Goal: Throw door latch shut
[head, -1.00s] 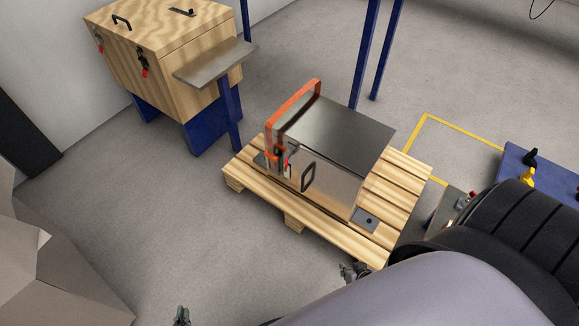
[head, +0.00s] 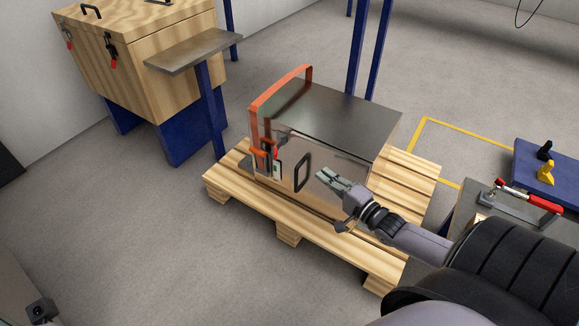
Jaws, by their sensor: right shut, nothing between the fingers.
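A metal box-shaped machine (head: 345,115) stands on a wooden pallet (head: 290,222) in the middle of the head view. An orange frame (head: 282,84) arches over its left end. On its front, by the lower end of that frame, sits a small latch (head: 268,155) with an orange-red part; its exact lever position is too small to tell. A black rectangular handle (head: 302,172) is to the right of it. My right gripper (head: 323,176) is shut and empty, in front of the machine, to the right of the handle and pointing left. My left gripper is not in view.
A wooden cabinet (head: 150,62) with red-tipped latches stands at the back left, with a grey shelf (head: 193,50) beside it. Blue posts (head: 370,50) rise behind the machine. A bench with a red-handled clamp (head: 530,196) is at right. The floor at left is clear.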

